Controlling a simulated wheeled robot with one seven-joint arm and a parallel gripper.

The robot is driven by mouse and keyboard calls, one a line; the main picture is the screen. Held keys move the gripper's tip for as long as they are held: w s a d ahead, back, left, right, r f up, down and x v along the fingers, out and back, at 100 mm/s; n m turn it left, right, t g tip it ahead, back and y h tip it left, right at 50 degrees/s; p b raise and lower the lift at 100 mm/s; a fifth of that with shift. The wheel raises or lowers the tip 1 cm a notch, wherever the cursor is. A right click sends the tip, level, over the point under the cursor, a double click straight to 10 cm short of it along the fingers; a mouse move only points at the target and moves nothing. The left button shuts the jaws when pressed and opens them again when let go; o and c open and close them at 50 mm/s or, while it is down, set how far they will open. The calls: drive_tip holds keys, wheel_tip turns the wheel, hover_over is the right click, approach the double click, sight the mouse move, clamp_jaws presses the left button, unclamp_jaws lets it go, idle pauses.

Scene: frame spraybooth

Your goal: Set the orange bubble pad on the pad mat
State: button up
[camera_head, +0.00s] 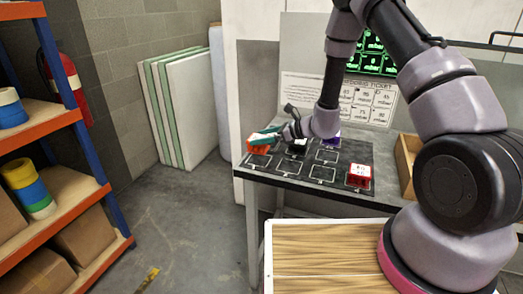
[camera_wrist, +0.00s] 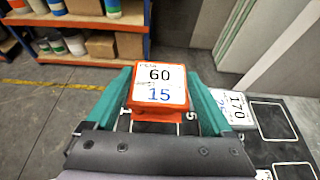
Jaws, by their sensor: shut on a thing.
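The orange bubble pad (camera_wrist: 158,88) is between the teal fingers of my gripper (camera_wrist: 158,98) in the wrist view. Its white label reads 60 and 15. In the head view the orange pad (camera_head: 257,146) is at the left end of the black pad mat (camera_head: 308,182), with my gripper (camera_head: 266,137) shut on it. The mat has white outlined cells. Part of an outline shows beneath the pad in the wrist view. I cannot tell whether the pad touches the mat.
A white pad marked 170 (camera_wrist: 237,108) lies beside the right finger. A red pad (camera_head: 360,176) is on the mat's right end, and a purple pad (camera_head: 331,141) is at the back. A wooden box (camera_head: 407,160) stands right. Several cells are empty.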

sight(268, 146)
drive_tip(key=shift+f, duration=2.2)
drive_tip(key=shift+f, duration=0.2)
drive_tip(key=o, duration=1.1)
drive_tip(key=shift+r, duration=0.15)
